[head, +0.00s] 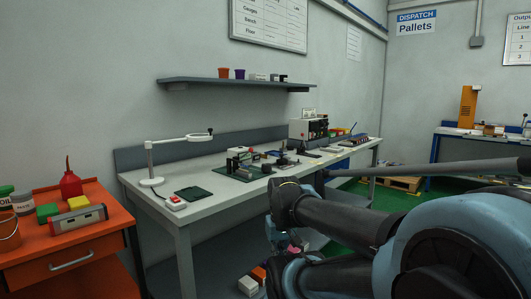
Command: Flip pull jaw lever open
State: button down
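A small fixture with dark upright parts (240,160) stands on a dark green mat (222,175) on the long pale workbench (205,206). More small dark devices (284,158) stand just right of it. The pull jaw and its lever are too small to make out, so I cannot tell how the lever sits. My arm reaches in from the lower right, in front of the bench, and bends down near its front edge.
A white magnifier lamp (150,165), dark pad (194,193) and red-and-white switch box (175,203) occupy the bench's left end. A boxy instrument (308,128) stands farther back. An orange cabinet (75,250) is at left. A shelf (235,84) hangs above.

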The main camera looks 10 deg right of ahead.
jog(key=w+r+m, duration=1.4)
jog(key=w+r, duration=0.4)
jog(key=r, duration=0.3)
jog(key=w+d+r+m, duration=0.1)
jog(key=w+r+m, duration=0.2)
jog(key=w, duration=0.4)
jog(key=w+d+r+m, duration=0.2)
jog(key=w+r+m, duration=0.2)
jog(key=w+m, duration=0.2)
jog(key=w+d+r+m+y, duration=0.1)
jog(key=w+r+m, duration=0.3)
jog(key=w, duration=0.3)
jog(key=shift+w+d+t, duration=0.25)
jog(key=shift+w+t, duration=0.05)
jog(key=shift+w, duration=0.05)
